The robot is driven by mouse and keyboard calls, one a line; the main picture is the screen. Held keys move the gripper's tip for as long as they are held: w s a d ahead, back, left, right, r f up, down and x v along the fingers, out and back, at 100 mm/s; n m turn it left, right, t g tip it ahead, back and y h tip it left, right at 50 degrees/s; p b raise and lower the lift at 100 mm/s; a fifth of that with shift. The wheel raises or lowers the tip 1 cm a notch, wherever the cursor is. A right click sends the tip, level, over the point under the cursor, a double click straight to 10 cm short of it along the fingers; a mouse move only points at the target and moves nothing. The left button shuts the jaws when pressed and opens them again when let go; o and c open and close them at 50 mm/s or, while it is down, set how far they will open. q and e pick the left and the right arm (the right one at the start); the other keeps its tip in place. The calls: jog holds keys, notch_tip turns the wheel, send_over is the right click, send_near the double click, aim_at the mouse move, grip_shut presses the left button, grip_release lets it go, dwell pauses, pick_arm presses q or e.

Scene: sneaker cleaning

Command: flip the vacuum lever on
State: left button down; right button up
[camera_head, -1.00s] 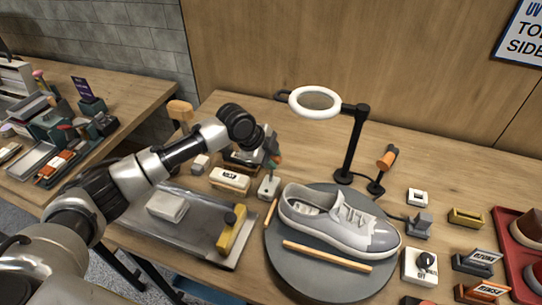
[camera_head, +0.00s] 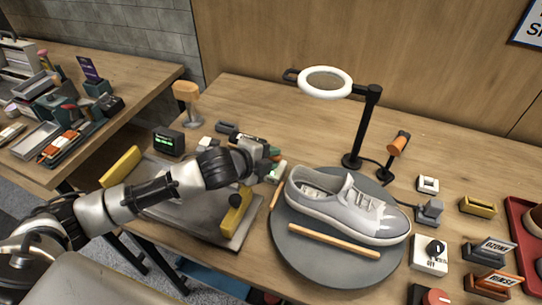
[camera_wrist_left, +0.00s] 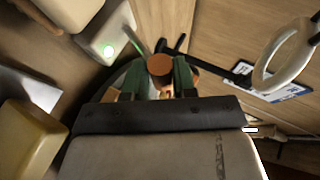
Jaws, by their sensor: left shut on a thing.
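My left gripper (camera_head: 272,158) is low over the table behind the shoe. In the left wrist view its two green fingers (camera_wrist_left: 158,82) are closed around a reddish-brown round knob, the lever (camera_wrist_left: 160,64). A white box (camera_wrist_left: 108,44) with a lit green light lies just beyond the knob in that view. In the head view the white box (camera_head: 279,172) shows only in part beside the fingers. The lever's lower part is hidden, so its exact tilt is unclear. My right gripper is out of view.
A grey-white sneaker (camera_head: 350,205) and a wooden stick (camera_head: 335,240) lie on a round grey turntable (camera_head: 320,270). A ring lamp (camera_head: 325,82) stands behind. A metal tray (camera_head: 215,228) with a yellow-handled tool (camera_head: 235,214) is at left, partly under my arm. A small green-lit display (camera_head: 168,142) stands behind it.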

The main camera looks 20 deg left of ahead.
pick_arm(q)
jog(key=shift+w+r, duration=0.1)
jog(key=shift+r, duration=0.15)
jog(key=c, duration=1.3)
grip_release()
jog(key=shift+o, duration=1.6)
jog(key=shift+f, duration=0.2)
jog(key=b+v, duration=0.1)
jog(key=v, duration=0.8)
jog(key=shift+s+a, duration=0.1)
jog(key=shift+s, duration=0.2)
jog(key=shift+s+a+r, duration=0.25)
jog(key=shift+s+r, duration=0.1)
jog(key=shift+s, duration=0.2)
